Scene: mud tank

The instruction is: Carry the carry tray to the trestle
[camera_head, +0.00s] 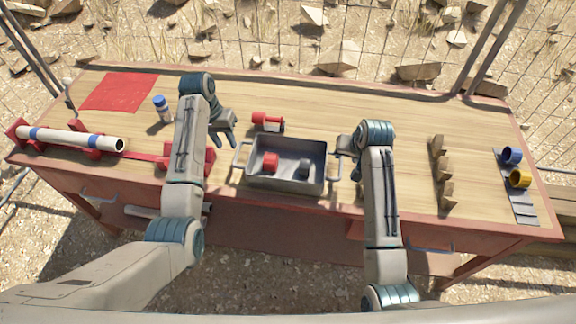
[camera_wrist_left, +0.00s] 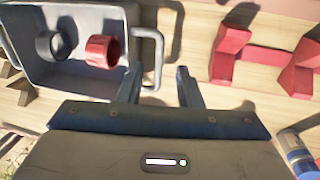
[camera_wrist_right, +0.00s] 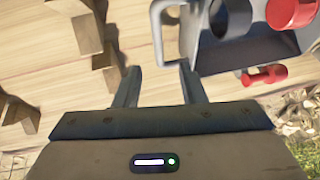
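The carry tray (camera_head: 290,183) is a grey open box with a loop handle at each short end, standing level on the wooden tabletop. A red ring (camera_head: 270,162) and a dark grey ring (camera_head: 305,169) lie in it. My left gripper (camera_head: 226,142) is open near the tray's left handle (camera_head: 238,153); in the left wrist view the handle (camera_wrist_left: 159,48) shows between and beyond the fingertips (camera_wrist_left: 157,72). My right gripper (camera_wrist_right: 157,70) is open near the right handle (camera_wrist_right: 158,30). Whether either finger touches a handle cannot be told. I cannot tell which thing is the trestle.
A white pipe (camera_head: 70,138) rests on red supports at the left. A blue-capped bottle (camera_head: 162,108) and red mat (camera_head: 118,92) are at the back left. A red part (camera_head: 266,119) is behind the tray. Wooden blocks (camera_head: 441,172) and coloured rings (camera_head: 519,178) are at the right.

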